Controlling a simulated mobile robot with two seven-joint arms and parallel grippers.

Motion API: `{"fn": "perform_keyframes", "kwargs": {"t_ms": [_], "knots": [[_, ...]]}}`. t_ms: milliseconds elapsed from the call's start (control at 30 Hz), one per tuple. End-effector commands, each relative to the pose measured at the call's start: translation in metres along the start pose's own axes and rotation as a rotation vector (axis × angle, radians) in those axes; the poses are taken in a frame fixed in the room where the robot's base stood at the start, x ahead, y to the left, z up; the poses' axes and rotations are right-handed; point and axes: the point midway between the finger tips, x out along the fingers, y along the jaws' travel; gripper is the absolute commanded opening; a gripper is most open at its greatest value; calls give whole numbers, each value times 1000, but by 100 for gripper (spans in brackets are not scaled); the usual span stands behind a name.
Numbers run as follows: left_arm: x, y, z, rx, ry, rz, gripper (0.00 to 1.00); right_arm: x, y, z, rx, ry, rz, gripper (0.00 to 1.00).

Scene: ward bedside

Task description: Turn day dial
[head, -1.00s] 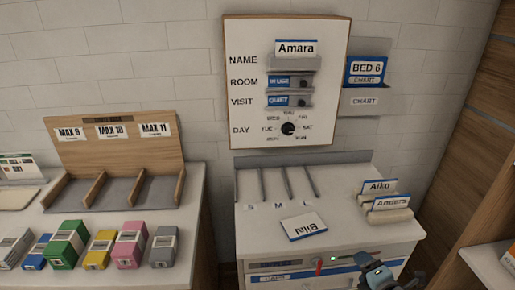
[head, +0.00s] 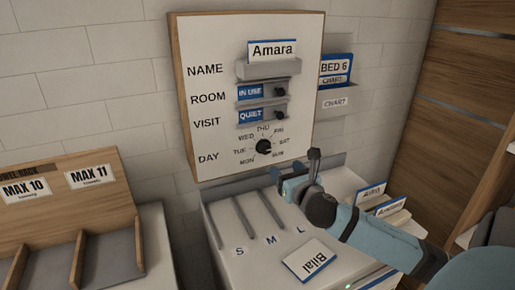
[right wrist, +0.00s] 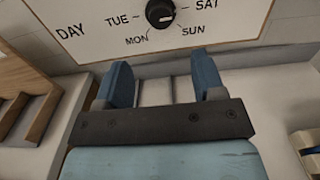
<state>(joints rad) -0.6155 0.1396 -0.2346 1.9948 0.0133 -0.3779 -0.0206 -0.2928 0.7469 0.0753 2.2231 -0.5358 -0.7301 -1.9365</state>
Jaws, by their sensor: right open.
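The black day dial (head: 263,147) is a round knob low on the white wall board (head: 235,75), ringed by day names. It also shows at the top of the right wrist view (right wrist: 160,14). A pale mark shows on the knob's right side in that view; I cannot tell exactly which day it marks. My right gripper (head: 275,173) is below and slightly right of the dial, apart from it. In the right wrist view its two blue fingers (right wrist: 163,75) are spread with nothing between them, pointing up toward the board. My left gripper is out of view.
The board carries an Amara name card (head: 273,50) and IN USE and QUIET sliders. Below stands a white cabinet (head: 235,262) with slots S, M, L and a Bilal card (head: 310,260). A wooden rack (head: 75,210) stands left; a chart holder (head: 335,100) hangs right.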

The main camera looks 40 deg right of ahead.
Motion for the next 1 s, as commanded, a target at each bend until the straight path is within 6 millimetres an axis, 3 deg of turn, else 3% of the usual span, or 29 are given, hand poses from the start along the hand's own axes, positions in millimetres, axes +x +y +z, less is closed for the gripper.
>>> {"fn": "perform_keyframes", "kwargs": {"t_ms": [600, 800, 1000], "knots": [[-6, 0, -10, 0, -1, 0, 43, 112, 0, 1, 6, 0, 0, 63], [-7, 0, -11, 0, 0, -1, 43, 127, 0, 0, 5, 1, 0, 63], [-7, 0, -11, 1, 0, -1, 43, 128, 1, 0, 5, 1, 1, 63]]}}
